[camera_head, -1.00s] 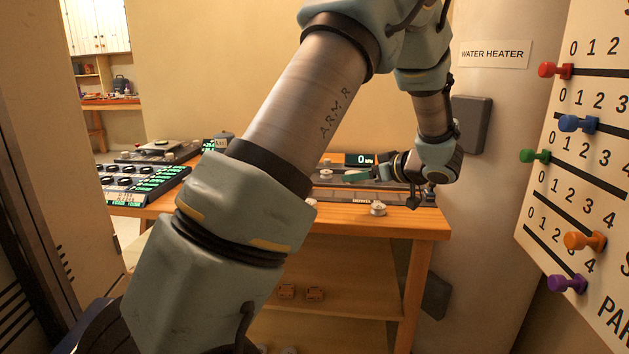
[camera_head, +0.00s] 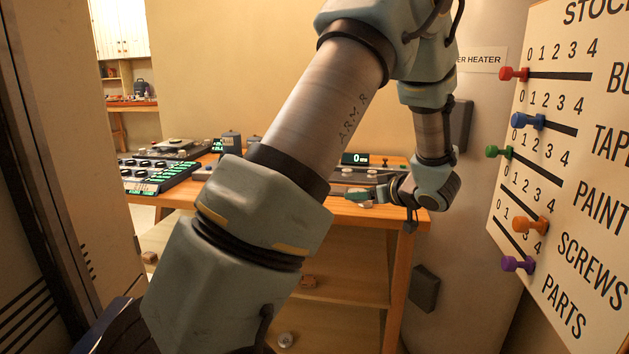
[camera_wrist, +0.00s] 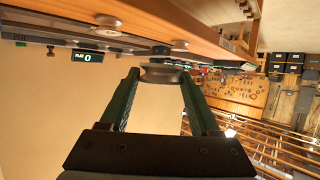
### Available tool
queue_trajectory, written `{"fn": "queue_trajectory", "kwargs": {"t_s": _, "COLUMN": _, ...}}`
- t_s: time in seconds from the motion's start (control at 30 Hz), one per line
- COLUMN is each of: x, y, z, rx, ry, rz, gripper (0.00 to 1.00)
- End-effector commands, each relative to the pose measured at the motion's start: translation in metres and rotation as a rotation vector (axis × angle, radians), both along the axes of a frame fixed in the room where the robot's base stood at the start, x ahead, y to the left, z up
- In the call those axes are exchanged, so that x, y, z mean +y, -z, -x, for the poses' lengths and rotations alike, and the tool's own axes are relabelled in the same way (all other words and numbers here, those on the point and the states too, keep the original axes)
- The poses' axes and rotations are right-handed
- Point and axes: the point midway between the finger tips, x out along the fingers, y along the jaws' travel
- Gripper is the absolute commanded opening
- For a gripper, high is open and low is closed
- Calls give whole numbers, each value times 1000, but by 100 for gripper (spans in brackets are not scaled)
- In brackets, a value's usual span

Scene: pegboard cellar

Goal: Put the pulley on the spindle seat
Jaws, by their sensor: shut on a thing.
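My gripper (camera_wrist: 160,80) has two green fingers, closed on a round metal pulley (camera_wrist: 162,73) in the wrist view. The pulley sits between the fingertips, close to the bench edge; I cannot tell whether it touches the bench. In the head view my gripper (camera_head: 362,194) is low over the front right of the wooden bench (camera_head: 345,216), and the pulley is too small to make out clearly. A small dark round piece (camera_wrist: 160,50) shows just beyond the pulley in the wrist view. I cannot tell which part is the spindle seat.
A display reading 0 (camera_head: 355,158) stands at the bench's back. A control panel (camera_head: 155,176) is at left. A board with coloured pegs (camera_head: 560,180) and a dark wall box (camera_head: 461,125) are at right.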

Motion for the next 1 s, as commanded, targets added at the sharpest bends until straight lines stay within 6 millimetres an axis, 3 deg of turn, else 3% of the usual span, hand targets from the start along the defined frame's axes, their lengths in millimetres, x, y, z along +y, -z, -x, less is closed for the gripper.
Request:
{"fn": "queue_trajectory", "kwargs": {"t_s": 0.33, "x": 55, "y": 54, "z": 7, "rx": 9, "ry": 125, "rz": -5, "gripper": 5}}
{"fn": "queue_trajectory", "kwargs": {"t_s": 0.8, "x": 165, "y": 163, "z": 19, "rx": 15, "ry": 384, "rz": -3, "gripper": 5}}
{"fn": "queue_trajectory", "kwargs": {"t_s": 1.0, "x": 199, "y": 197, "z": 20, "rx": 9, "ry": 476, "rz": -1, "gripper": 5}}
